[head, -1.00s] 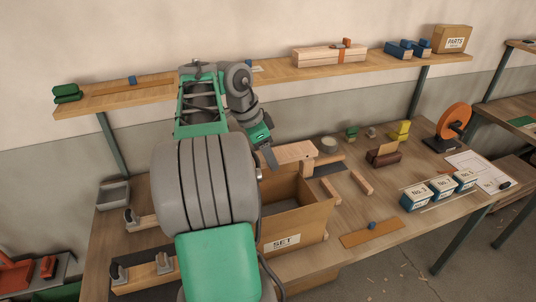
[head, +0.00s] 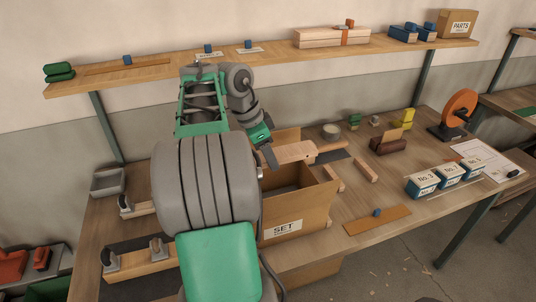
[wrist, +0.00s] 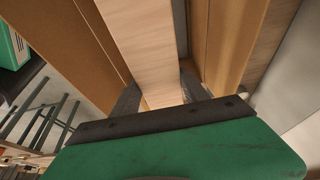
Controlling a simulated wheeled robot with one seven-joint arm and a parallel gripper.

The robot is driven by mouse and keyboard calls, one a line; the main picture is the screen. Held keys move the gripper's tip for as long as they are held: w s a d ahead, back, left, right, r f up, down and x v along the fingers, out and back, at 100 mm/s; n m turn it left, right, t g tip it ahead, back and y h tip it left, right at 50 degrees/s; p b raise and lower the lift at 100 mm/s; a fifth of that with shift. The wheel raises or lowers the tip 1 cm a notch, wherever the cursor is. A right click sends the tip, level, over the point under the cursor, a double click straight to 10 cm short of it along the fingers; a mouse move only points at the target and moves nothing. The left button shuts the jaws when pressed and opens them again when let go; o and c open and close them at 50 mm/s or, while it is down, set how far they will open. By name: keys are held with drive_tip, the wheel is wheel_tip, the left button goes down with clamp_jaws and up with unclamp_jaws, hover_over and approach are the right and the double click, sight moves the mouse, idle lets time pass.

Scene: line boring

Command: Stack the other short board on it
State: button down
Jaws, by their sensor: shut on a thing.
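My gripper (head: 272,158) is shut on a light wooden board (wrist: 150,50). The board lies between the two dark fingers in the wrist view. In the head view the held board (head: 297,152) shows just right of the fingers, above or at the back of the open cardboard SET box (head: 300,212). Brown walls flank the board in the wrist view. The inside of the box is mostly hidden, and I cannot tell whether another short board lies there. Two small wooden pieces, one at the right (head: 365,171), lie on the bench beyond the box.
Blue No. boxes (head: 423,185) and an orange wheel (head: 460,108) stand further right. Clamped wooden pieces (head: 140,268) are at the left. A shelf (head: 170,77) runs along the wall behind.

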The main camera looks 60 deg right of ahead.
drive_tip(key=shift+f+b, duration=8.75)
drive_tip(key=shift+f, duration=1.05)
drive_tip(key=shift+c, duration=2.4)
unclamp_jaws()
drive_tip(key=shift+f, duration=0.1)
drive_tip(key=p+v, duration=0.3)
drive_tip(key=v, duration=0.4)
drive_tip(key=shift+r+p, duration=0.35)
drive_tip(key=shift+w+a+r, duration=0.1)
